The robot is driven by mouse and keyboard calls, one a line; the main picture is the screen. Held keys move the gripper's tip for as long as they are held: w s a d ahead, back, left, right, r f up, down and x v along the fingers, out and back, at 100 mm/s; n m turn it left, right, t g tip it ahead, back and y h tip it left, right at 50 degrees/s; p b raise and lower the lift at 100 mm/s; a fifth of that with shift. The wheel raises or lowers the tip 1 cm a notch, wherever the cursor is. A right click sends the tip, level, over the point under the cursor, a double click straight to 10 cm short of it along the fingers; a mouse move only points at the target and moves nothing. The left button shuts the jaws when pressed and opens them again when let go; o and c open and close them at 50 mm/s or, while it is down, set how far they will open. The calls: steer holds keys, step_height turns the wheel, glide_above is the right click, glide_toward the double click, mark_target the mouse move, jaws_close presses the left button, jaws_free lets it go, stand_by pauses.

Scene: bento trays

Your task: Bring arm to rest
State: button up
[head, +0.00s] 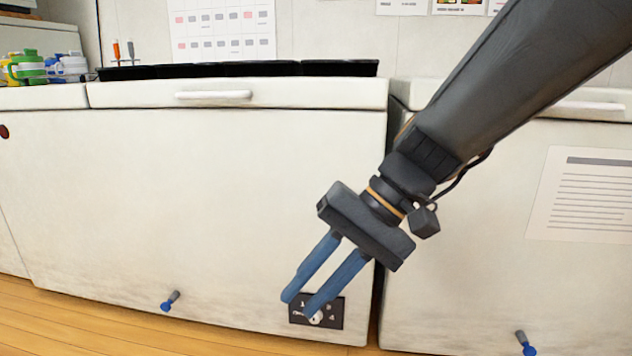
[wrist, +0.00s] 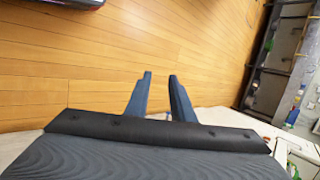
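My gripper (head: 296,304) hangs low in front of the white chest freezer (head: 200,190) in the head view, its blue fingers pointing down and to the left. In the wrist view the two fingers of my gripper (wrist: 160,77) stand a little apart, with only bare floor between them. The gripper holds nothing. My arm comes down from the upper right of the head view. The fingers partly cover the freezer's dark control panel (head: 331,322); I cannot tell how far they are from it.
Black trays (head: 240,69) stand on the freezer top, with green and blue-white containers (head: 30,68) at the far left. A second freezer (head: 470,240) stands at the right. Wooden floor (wrist: 60,60) is mostly clear. A dark shelf or rack (wrist: 275,60) shows at the wrist view's right.

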steer(key=s+f+n+t+h+p, duration=0.15)
steer(key=s+n+h+p, duration=0.4)
steer(key=s, duration=0.55)
steer(key=d+r+m+p, duration=0.1)
steer(key=d+r+p, duration=0.5)
steer(key=r+p, duration=0.3)
steer(key=d+r+m+h+p, duration=0.1)
steer(key=d+r+p, duration=0.6)
steer(key=p, duration=0.8)
steer(key=d+r+m+h+p, duration=0.1)
steer(key=d+r+m+p, duration=0.2)
steer(key=d+r+p, duration=0.4)
steer(key=shift+r+p, duration=2.75)
steer(key=shift+r, duration=0.2)
steer(key=shift+d+m, duration=0.1)
steer(key=shift+m, duration=0.15)
